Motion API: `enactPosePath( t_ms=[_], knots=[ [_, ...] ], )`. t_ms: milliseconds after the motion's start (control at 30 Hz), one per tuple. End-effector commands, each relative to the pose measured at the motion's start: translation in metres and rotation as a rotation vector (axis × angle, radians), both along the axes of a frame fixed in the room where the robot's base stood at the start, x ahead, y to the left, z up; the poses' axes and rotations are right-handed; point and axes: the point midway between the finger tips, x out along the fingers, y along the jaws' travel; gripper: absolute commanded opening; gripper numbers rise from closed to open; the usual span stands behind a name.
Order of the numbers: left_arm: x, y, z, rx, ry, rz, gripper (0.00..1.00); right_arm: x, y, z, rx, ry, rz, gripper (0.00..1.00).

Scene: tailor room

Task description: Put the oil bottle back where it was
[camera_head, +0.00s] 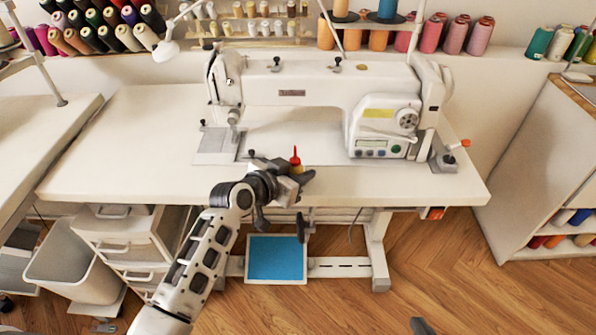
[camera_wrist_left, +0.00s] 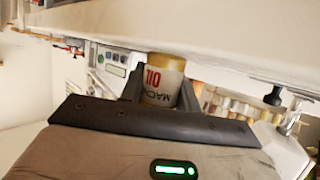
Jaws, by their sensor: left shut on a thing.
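The oil bottle (camera_head: 296,163) has a red pointed cap and a yellowish body. It is upright in the head view, at the front edge of the sewing table (camera_head: 130,150). My left gripper (camera_head: 290,177) is shut on it and hides its lower part. In the left wrist view the bottle (camera_wrist_left: 164,80) sits between the two fingers of the left gripper (camera_wrist_left: 163,97), with red lettering on a pale label. I cannot tell whether the bottle touches the table. A dark tip, likely my right gripper (camera_head: 421,326), shows at the bottom edge; its jaws cannot be made out.
A white sewing machine (camera_head: 310,90) stands on the table behind the bottle. A small holder with an orange-red knob (camera_head: 452,156) is at its right end. The tabletop left of the machine is clear. Thread spools (camera_head: 105,25) line the back. A shelf unit (camera_head: 540,150) stands right.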

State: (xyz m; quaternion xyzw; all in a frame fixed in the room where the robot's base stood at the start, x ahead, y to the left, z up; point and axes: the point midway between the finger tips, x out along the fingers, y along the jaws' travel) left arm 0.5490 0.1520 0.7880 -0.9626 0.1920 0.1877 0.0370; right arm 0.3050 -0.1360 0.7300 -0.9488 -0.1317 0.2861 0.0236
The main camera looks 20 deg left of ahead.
Motion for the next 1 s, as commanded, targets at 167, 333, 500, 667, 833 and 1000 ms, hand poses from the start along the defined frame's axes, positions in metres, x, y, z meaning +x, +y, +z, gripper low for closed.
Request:
enactPosePath(
  t_ms=[167,333,500,667,833,1000],
  knots=[
    [0.0,0.0,-0.001,0.0,0.0,0.0,0.08,0.0,0.0,-0.001,0.0,0.002,-0.001,0.0],
    [0.0,0.0,-0.003,0.0,0.001,0.0,0.54,-0.001,0.0,-0.003,0.002,0.004,-0.001,0.0],
    [0.0,0.0,-0.002,0.0,0.001,0.0,0.54,-0.001,0.0,-0.003,0.001,0.005,-0.001,0.0],
    [0.0,0.0,0.002,0.0,0.0,0.0,0.54,-0.001,0.0,-0.001,0.0,0.005,-0.001,0.0],
    [-0.02,0.009,0.009,0.005,0.001,-0.001,0.54,-0.002,-0.001,-0.001,-0.005,0.009,-0.001,0.0],
    [-0.052,0.022,0.023,0.006,0.002,-0.002,0.54,-0.003,-0.001,-0.002,-0.012,0.018,0.0,0.0]
  ],
)
